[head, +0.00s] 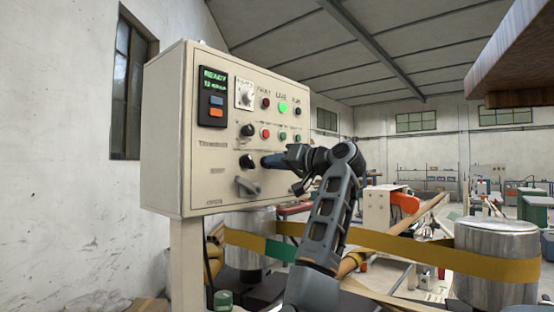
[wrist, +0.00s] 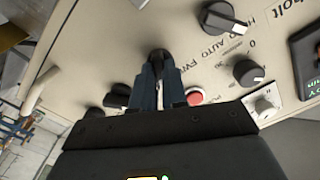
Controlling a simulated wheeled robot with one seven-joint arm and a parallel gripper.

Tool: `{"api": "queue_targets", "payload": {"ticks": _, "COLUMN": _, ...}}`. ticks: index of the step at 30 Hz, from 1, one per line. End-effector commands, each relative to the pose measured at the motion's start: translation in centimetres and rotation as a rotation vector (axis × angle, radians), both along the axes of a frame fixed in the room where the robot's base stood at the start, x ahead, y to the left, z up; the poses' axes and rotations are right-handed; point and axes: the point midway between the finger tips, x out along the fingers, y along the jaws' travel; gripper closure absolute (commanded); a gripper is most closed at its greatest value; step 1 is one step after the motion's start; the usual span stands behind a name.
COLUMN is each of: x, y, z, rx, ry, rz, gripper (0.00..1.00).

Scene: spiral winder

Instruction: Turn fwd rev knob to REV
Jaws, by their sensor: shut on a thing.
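The fwd rev knob (wrist: 158,54) is a small black knob on the cream control panel (head: 215,150), beside the lettering that reads FWD in the wrist view. My gripper (wrist: 157,74) is shut on it, with one dark blue finger on each side. In the head view my gripper (head: 268,160) reaches the panel from the right and hides this knob. I cannot tell which way its pointer faces.
A red button (wrist: 195,97) and another black knob (wrist: 248,72) are nearby. Yellow belt (head: 400,245) runs below, past a metal drum (head: 497,265). A wooden part (head: 495,60) overhangs at upper right.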

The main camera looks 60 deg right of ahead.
Motion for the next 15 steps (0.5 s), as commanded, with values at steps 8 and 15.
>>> {"api": "queue_targets", "payload": {"ticks": 8, "x": 0.03, "y": 0.01, "z": -0.07, "rx": 0.071, "ry": -0.015, "rz": 0.000, "gripper": 1.00}}
{"api": "queue_targets", "payload": {"ticks": 15, "x": 0.02, "y": -0.01, "z": -0.11, "rx": 0.083, "ry": -0.018, "rz": 0.000, "gripper": 1.00}}
